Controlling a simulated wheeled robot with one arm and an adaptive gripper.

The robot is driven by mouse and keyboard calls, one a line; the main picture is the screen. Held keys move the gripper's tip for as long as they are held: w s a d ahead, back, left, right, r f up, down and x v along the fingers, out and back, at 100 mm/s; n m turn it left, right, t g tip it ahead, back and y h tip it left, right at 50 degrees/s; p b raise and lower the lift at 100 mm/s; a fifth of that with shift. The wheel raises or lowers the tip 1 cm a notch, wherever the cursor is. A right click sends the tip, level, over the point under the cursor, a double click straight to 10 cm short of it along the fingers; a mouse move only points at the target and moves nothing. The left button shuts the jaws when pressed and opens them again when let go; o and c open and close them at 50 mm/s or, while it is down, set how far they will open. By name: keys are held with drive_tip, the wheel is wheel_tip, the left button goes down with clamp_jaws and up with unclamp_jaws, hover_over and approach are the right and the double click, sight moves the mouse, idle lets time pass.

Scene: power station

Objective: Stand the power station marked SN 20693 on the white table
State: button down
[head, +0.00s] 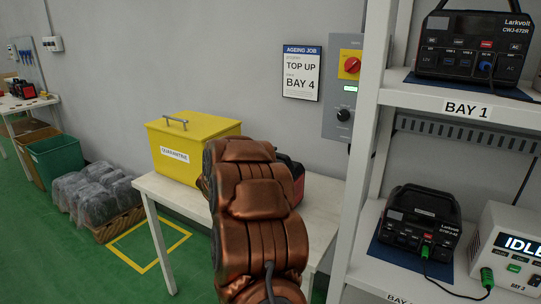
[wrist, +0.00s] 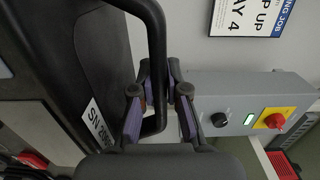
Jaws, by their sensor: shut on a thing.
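My gripper (wrist: 160,100) is shut on the black carry handle (wrist: 156,60) of a dark power station (wrist: 85,55) in the wrist view. Its white label (wrist: 97,122) reads "SN 206", with the last digits hard to read. In the head view my arm hides most of what is behind it. A black and red body (head: 297,172), probably the held station, shows just past the arm, over the white table (head: 322,205). I cannot tell whether its base touches the table top.
A yellow quarantine box (head: 190,140) stands on the table's left part. A grey control box (head: 343,95) is on the wall behind. To the right, a white shelf rack (head: 362,160) holds a station in Bay 1 (head: 472,45) and another below (head: 420,222), beside an "IDLE" unit (head: 510,250).

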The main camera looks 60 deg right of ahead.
idle(0.6)
drive_tip(key=c, duration=1.1)
unclamp_jaws()
drive_tip(key=shift+f, duration=0.1)
drive_tip(key=shift+f, duration=0.1)
drive_tip(key=shift+a+f+b, duration=0.1)
drive_tip(key=shift+b, duration=0.2)
drive_tip(key=s+a, duration=0.1)
drive_tip(key=a, duration=1.1)
drive_tip(key=shift+r, duration=0.25)
